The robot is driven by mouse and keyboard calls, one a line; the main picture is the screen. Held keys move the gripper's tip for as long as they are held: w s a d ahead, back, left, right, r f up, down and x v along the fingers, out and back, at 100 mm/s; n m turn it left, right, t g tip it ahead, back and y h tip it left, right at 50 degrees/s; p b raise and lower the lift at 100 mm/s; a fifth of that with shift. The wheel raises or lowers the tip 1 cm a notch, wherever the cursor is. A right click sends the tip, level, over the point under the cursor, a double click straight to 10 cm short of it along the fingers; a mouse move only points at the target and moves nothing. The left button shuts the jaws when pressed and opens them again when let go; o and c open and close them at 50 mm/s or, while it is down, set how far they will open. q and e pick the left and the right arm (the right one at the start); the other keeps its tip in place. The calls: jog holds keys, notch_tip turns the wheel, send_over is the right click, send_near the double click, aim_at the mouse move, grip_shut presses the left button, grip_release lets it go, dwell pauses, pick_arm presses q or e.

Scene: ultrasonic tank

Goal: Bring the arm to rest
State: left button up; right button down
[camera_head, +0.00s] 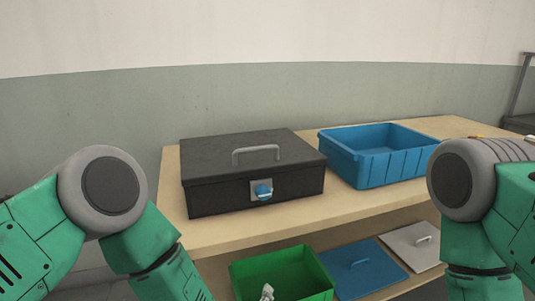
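My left arm (110,194) comes in from the left, green with a grey joint. Its lower part runs down out of the picture, so the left gripper is not visible. My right arm (462,186) comes in from the right in the same bent pose. Its gripper is also out of view below. A black tank (221,164) with a grey lid handle and a blue knob (263,191) on its front stands shut on the wooden table (228,235). Neither arm visibly touches it.
A blue bin (350,166), open on top, stands right of the tank. On the lower shelf are a green bin (282,266) with a small whitish item (267,292), a blue lid (363,268) and a grey lid (412,246). The tabletop front edge lies between my arms.

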pick_arm(q)
jog(key=s+a+f+m+g, duration=0.4)
jog(key=s+a+f, duration=0.3)
jog(key=s+a, duration=0.15)
jog(key=s+a+f+m+g+y, duration=0.2)
jog(key=s+a+g, duration=0.6)
jog(key=s+a, duration=0.9)
jog(key=s+m, duration=0.2)
jog(key=s, duration=0.3)
jog(key=shift+a+f+m+g, duration=0.25)
jog(key=shift+a+m+g, duration=0.05)
jog(key=shift+a, duration=0.1)
